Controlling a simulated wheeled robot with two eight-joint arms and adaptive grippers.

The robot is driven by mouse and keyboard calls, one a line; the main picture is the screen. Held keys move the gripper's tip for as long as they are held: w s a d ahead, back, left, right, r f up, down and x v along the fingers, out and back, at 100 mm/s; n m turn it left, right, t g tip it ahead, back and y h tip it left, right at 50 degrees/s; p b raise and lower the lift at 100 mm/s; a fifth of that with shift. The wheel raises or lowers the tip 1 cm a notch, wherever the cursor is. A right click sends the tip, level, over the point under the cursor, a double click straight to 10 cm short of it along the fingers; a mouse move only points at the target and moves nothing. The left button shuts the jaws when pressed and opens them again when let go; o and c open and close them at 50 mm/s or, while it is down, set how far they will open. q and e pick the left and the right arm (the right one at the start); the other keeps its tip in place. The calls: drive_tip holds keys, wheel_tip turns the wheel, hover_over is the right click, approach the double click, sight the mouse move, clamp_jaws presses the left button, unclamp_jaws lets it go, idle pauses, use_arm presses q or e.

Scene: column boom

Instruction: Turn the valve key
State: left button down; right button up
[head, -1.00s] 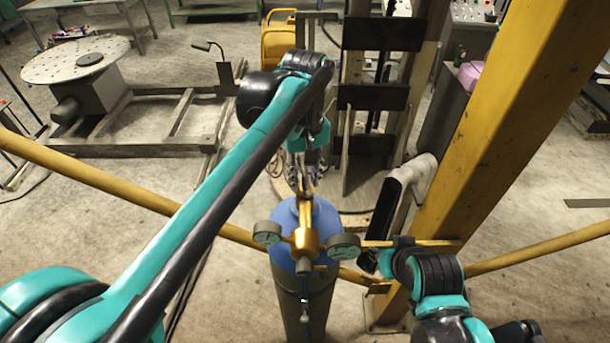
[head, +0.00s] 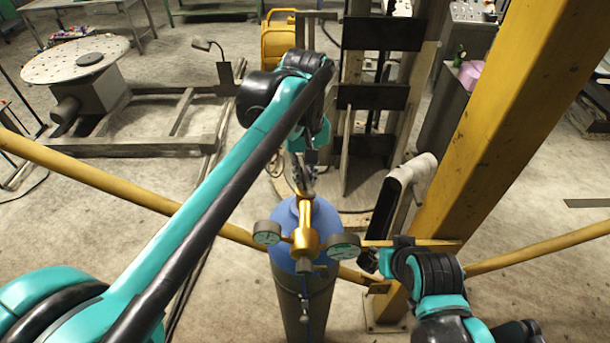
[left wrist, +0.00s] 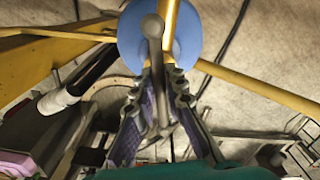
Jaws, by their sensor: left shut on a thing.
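A gas cylinder with a blue shoulder (head: 322,220) and grey body stands upright below my left arm. A gold regulator (head: 306,235) with two round gauges sits on it. My left gripper (head: 303,183) points down at the cylinder's top, behind the regulator. In the left wrist view a grey valve key (left wrist: 153,60) with a rounded end runs between the two ridged fingers (left wrist: 161,95), which are shut on it. The blue shoulder (left wrist: 187,35) lies beyond. The key is hard to make out in the head view. My right arm is at lower right; its fingers are not clear.
A yellow post (head: 490,130) stands right of the cylinder, with yellow rails (head: 120,188) running low to the left and right. A pale-ended dark boom piece (head: 390,215) is close to the right. A round perforated table (head: 75,60) is far left.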

sight(305, 172)
idle(0.4)
use_arm(q)
drive_tip(key=c, duration=1.6)
unclamp_jaws()
drive_tip(key=shift+o, duration=0.2)
wheel_tip(305, 172, up, 12)
